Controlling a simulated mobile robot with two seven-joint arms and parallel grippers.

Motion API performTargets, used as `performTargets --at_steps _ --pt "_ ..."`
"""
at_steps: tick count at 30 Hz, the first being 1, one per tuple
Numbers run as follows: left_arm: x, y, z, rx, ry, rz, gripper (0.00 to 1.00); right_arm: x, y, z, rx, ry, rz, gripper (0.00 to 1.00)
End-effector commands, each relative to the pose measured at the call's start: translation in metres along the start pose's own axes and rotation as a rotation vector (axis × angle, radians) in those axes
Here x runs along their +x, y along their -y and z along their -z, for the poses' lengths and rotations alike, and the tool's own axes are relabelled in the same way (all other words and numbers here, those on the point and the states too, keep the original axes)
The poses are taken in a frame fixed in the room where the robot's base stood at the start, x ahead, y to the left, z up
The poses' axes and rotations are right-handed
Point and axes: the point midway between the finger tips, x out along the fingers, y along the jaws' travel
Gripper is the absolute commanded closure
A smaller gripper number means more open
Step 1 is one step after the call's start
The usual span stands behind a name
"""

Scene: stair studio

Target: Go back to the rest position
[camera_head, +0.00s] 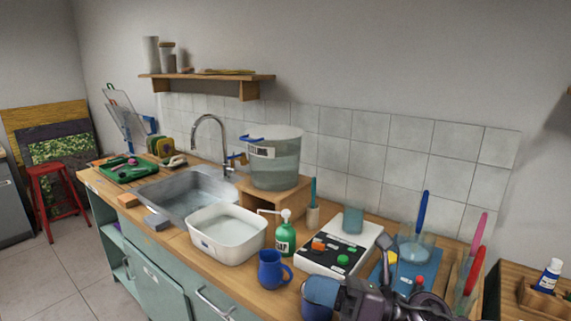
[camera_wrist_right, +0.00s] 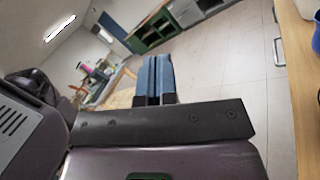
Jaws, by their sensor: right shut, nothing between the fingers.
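My right gripper (camera_head: 352,300) shows at the bottom of the head view, in front of the counter's near edge, with its dark purple arm partly cut off by the frame. In the right wrist view its two blue-grey fingers (camera_wrist_right: 153,78) lie together with nothing between them. They point out over open floor. My left gripper is not in view.
The wooden counter (camera_head: 190,238) holds a white basin (camera_head: 228,252), a blue mug (camera_head: 270,272), a green soap bottle (camera_head: 285,238) and a black-and-white panel (camera_head: 325,258). The floor (camera_wrist_right: 235,85) is clear.

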Motion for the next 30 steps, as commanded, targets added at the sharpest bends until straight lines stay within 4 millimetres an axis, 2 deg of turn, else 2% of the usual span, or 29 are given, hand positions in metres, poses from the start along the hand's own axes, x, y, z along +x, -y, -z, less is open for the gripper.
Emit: performTargets --at_steps 5,8,11,14,17,22,27,30 --pt "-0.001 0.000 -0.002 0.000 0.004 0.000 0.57 -0.023 0.010 -0.020 0.348 0.362 0.118 1.00" --pt "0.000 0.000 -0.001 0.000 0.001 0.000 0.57 -0.046 0.023 -0.025 0.546 0.558 0.196 1.00" --pt "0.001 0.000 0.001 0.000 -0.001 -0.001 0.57 -0.075 0.037 -0.023 0.745 0.750 0.280 1.00" --pt "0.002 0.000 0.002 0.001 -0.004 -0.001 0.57 -0.109 0.052 -0.011 0.945 0.940 0.370 1.00" --pt "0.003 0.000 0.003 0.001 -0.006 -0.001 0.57 -0.144 0.063 0.010 1.139 1.126 0.466 1.00" --pt "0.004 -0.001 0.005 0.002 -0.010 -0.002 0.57 -0.204 0.069 0.062 1.458 1.436 0.646 1.00" --pt "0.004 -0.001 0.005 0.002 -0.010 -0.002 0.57 -0.255 0.053 0.127 1.744 1.725 0.839 1.00" --pt "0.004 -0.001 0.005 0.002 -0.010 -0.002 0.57 -0.273 0.040 0.155 1.859 1.846 0.931 1.00"
